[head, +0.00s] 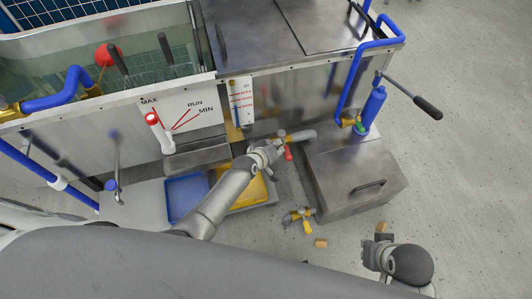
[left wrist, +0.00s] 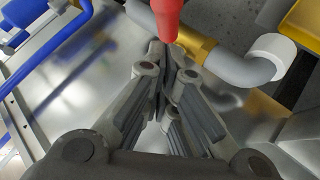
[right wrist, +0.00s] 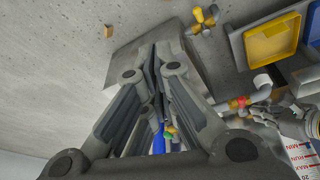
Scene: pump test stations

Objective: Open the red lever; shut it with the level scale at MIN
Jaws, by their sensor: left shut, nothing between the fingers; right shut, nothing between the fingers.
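The red lever (head: 289,153) sits on a brass valve in the grey drain pipe (head: 303,135) and points across the pipe. My left gripper (head: 274,150) is shut and empty, right beside the lever. In the left wrist view the red lever (left wrist: 168,16) is just beyond the closed fingertips (left wrist: 168,50); I cannot tell whether they touch. The level scale (head: 241,103) is a narrow white plate with red marks on the tank front; its level is too small to read. The scale's edge (right wrist: 301,157) shows in the right wrist view. My right gripper (head: 381,234) is shut, empty, above the floor.
A larger panel (head: 190,117) reads MAX, RUN and MIN. A yellow-handled valve (head: 306,226) is low by the metal box (head: 355,175). Blue (head: 187,197) and yellow (head: 250,190) trays lie below the tank. A black-handled bar (head: 427,107) juts out right. Floor at right is free.

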